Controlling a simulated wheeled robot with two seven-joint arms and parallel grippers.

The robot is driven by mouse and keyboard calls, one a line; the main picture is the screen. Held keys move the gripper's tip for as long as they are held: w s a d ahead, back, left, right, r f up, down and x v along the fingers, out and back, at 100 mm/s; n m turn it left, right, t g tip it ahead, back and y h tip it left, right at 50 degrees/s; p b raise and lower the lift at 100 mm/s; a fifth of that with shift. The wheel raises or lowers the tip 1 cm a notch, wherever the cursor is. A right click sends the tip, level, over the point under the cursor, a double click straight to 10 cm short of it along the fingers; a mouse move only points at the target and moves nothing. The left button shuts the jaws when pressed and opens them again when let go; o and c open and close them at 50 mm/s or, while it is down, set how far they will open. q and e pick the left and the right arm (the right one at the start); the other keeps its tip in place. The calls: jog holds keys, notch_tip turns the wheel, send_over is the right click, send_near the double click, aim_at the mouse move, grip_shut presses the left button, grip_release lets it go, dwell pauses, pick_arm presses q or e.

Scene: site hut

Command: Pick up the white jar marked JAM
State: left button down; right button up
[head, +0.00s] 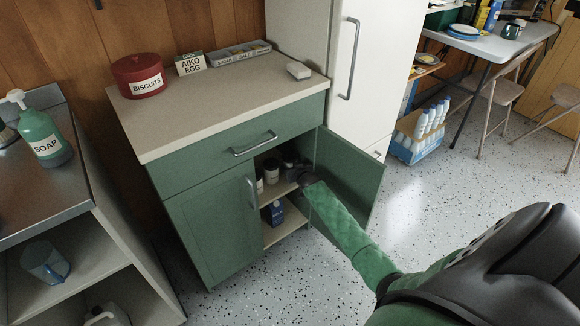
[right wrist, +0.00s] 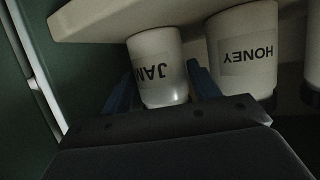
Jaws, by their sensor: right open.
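The white jar marked JAM (right wrist: 156,68) shows upside down in the right wrist view, with its label facing the camera. My right gripper (right wrist: 162,78) is open, with one dark finger at each side of this jar. The jar is between the fingers, and I cannot tell whether either touches it. In the head view my right gripper (head: 302,174) reaches into the open green cupboard (head: 208,225) at upper shelf height. White jars (head: 271,172) stand there, their labels too small to read. My left gripper is not in view.
A white jar marked HONEY (right wrist: 243,50) stands close beside the JAM jar, with another jar at the picture's right edge. A blue carton (head: 277,211) stands on the lower shelf.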

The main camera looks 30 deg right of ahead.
jog(key=c, duration=0.8)
jog(key=shift+r, duration=0.1)
jog(key=shift+c, duration=0.2)
